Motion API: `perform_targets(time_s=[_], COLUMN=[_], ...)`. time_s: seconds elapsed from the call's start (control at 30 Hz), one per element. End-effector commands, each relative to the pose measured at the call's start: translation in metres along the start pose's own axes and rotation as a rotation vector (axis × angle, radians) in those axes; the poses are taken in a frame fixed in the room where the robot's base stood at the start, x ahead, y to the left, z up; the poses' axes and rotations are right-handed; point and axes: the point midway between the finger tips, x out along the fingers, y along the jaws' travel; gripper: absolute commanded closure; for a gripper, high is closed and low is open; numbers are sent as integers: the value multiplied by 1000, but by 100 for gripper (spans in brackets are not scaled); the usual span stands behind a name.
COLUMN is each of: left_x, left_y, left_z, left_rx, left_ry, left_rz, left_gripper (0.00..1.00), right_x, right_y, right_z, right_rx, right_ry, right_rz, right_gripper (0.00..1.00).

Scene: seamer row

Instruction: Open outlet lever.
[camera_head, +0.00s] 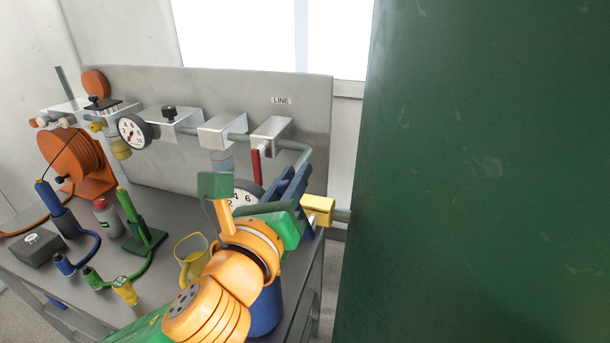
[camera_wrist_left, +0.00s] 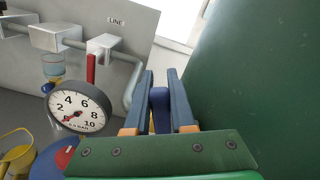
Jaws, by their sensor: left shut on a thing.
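My left gripper (camera_head: 291,182) reaches in from the front, beside the right end of the pipe row. In the left wrist view its two long blue fingers (camera_wrist_left: 160,78) are closed on a darker blue piece (camera_wrist_left: 160,108), seemingly a lever handle, between them near their bases. In the head view the gripper hides this piece. A red lever (camera_head: 255,166) hangs down from the rightmost white bracket, left of the fingers and apart from them; it also shows in the left wrist view (camera_wrist_left: 91,68). My right gripper is not in view.
A large green panel (camera_head: 480,170) stands close on the right. A dial gauge (camera_wrist_left: 78,107) is left of the fingers. A grey backboard (camera_head: 310,120) marked LINE is behind the pipes. A yellow jug (camera_head: 190,258), torches and an orange hose reel (camera_head: 75,158) occupy the bench.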

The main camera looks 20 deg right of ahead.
Motion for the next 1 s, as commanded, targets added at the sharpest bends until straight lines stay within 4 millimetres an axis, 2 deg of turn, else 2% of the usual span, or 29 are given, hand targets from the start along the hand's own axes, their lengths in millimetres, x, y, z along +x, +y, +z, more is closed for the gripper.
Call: perform_targets(time_s=[0.5, 1.0], left_x=[0, 0], left_y=[37, 59], left_z=[-9, -27], left_rx=[-487, -862], left_ry=[-1, 0], left_rz=[1, 1], left_gripper=[100, 100], right_x=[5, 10], right_y=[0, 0], right_z=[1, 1], right_rx=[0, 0], right_ry=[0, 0], right_rz=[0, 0], right_gripper=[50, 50])
